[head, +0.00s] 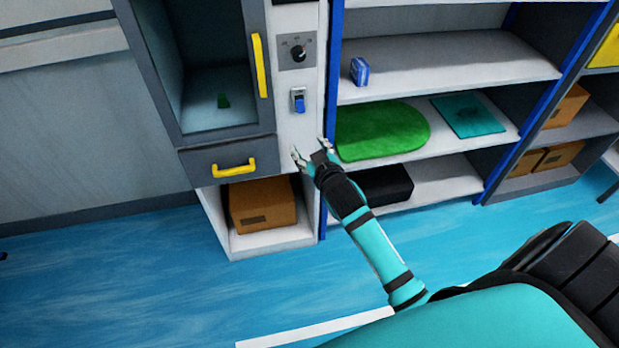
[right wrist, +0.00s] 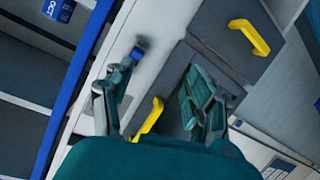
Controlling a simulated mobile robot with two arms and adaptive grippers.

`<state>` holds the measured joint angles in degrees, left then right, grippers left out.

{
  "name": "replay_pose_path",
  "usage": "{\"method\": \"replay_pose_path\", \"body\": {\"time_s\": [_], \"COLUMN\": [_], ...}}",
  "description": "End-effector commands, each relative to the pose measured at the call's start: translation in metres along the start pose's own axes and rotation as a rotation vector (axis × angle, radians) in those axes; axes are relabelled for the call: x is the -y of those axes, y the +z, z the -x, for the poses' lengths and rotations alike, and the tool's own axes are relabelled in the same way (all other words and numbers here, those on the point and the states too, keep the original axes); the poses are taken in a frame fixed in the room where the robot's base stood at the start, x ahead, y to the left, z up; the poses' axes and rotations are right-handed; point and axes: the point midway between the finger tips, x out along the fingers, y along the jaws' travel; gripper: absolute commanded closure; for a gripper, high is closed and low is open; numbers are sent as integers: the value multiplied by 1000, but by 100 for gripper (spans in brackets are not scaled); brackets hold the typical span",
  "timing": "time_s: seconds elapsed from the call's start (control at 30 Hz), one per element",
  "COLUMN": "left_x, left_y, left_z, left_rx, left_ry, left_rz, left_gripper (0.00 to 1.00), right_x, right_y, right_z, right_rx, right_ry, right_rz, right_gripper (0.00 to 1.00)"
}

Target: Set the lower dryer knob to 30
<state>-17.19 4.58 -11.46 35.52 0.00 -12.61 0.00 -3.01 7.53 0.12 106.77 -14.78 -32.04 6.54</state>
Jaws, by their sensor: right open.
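A round black knob (head: 298,53) sits on a grey square plate on the white panel right of the dryer door in the head view. Marks surround it, but they and its setting are too small to read. A blue switch (head: 299,102) is below it and also shows in the right wrist view (right wrist: 124,71). My right gripper (head: 311,152) is open and empty, below the switch and knob and apart from both. Its spread fingers show in the right wrist view (right wrist: 157,108), where I cannot make out the knob. My left gripper is out of view.
Left of the panel are the dryer door's yellow handle (head: 260,65) and a drawer with a yellow handle (head: 234,168). A cardboard box (head: 262,204) sits below. Shelves on the right hold a green mat (head: 385,130) and a small blue box (head: 360,71).

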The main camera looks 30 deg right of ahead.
Motion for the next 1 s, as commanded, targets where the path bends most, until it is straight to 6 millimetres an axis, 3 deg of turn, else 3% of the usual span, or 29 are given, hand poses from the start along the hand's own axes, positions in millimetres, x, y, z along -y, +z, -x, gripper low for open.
{"method": "replay_pose_path", "body": {"time_s": [0.2,0.43,0.63,1.0], "left_x": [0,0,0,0], "left_y": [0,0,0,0], "left_z": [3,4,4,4], "left_rx": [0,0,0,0], "left_ry": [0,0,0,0], "left_rz": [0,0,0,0], "left_gripper": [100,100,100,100], "right_x": [17,30,34,34], "right_y": [41,72,84,85], "right_z": [-5,-6,-6,-6], "right_rx": [73,126,146,148], "right_ry": [-36,-63,-73,-73], "right_rz": [6,10,12,12], "right_gripper": [44,44,44,44]}}
